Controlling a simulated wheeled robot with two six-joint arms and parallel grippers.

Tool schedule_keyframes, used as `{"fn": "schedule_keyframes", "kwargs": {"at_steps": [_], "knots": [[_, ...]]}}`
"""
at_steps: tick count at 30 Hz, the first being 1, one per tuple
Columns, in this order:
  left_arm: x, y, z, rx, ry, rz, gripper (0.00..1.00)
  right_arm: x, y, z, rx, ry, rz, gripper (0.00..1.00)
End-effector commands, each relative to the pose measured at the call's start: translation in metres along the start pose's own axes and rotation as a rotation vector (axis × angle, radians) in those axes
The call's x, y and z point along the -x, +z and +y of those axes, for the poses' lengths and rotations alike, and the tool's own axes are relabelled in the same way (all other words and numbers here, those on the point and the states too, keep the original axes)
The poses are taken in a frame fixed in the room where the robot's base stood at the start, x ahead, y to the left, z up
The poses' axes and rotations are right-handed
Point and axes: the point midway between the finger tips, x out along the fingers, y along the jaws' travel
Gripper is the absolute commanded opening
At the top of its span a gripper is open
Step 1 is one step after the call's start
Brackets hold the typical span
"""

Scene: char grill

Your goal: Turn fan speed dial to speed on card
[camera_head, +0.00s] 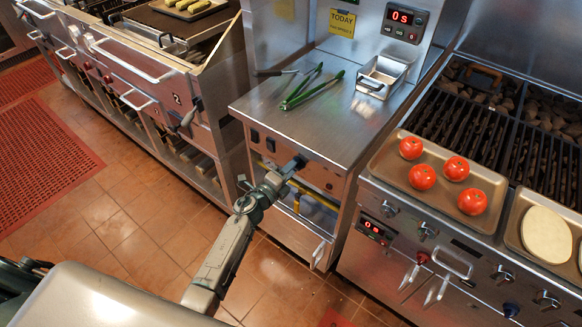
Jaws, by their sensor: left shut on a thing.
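The left gripper (294,166) is at the front panel of the middle steel counter. It is shut on what appears to be the fan speed dial, which is mostly hidden behind the gripper, so its setting cannot be read. A yellow card (342,22) headed TODAY is on the back wall above the counter; its smaller line is too small to read. The right gripper is not in view.
Green-handled tongs (300,88) and a small steel pan (381,76) lie on the counter (290,125). Dark switches (255,136) sit left of the gripper. A tray of tomatoes (398,180) is on the right grill.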

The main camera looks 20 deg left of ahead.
Motion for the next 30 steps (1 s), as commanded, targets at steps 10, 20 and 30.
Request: {"fn": "schedule_keyframes", "kwargs": {"at_steps": [10, 20, 30], "knots": [[0.0, 0.0, 0.0, 0.009, 0.0, 0.0, 0.14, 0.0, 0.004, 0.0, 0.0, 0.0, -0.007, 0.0], [0.0, 0.0, 0.0, 0.009, 0.0, 0.0, 0.57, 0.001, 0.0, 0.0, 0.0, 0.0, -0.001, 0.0], [0.017, 0.0, 0.002, 0.007, 0.002, 0.0, 0.57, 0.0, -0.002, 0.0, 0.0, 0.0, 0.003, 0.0]]}}
